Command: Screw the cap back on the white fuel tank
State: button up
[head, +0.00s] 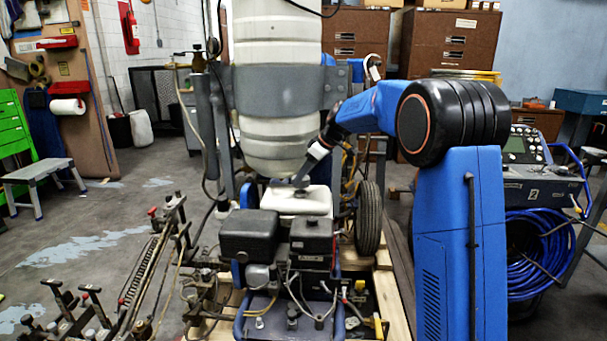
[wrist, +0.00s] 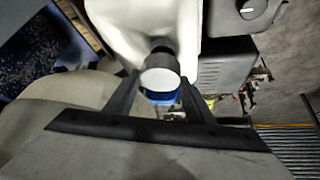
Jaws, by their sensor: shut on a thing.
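The white fuel tank (head: 297,201) sits on top of the engine in the middle of the head view. Its pale body also shows at the top of the wrist view (wrist: 125,25). My gripper (head: 301,183) reaches down from the right to the tank's top. In the wrist view my gripper (wrist: 160,80) has its two dark fingers on either side of the cap (wrist: 160,79), shut on it. The cap shows a round light-grey face and is right by the tank. A dark round part shows just behind it. I cannot tell whether the cap is seated on its threads.
A big pale cylinder (head: 275,110) with a grey band (head: 285,92) stands behind the tank. Black engine boxes (head: 249,235) sit in front. Levers and rods (head: 150,270) are at left, a coiled blue hose (head: 540,250) at right. Open floor (head: 90,225) lies at left.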

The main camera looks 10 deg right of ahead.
jog(key=shift+f, duration=1.95)
dwell(1.8)
jog(key=shift+a+m+t+h, duration=0.1)
jog(key=shift+m+t+h, duration=0.35)
jog(key=shift+m, duration=0.55)
jog(key=shift+r+m+t+h, duration=0.1)
jog(key=shift+m+t+h, duration=0.2)
jog(key=shift+m, duration=0.4)
jog(key=shift+o, duration=0.2)
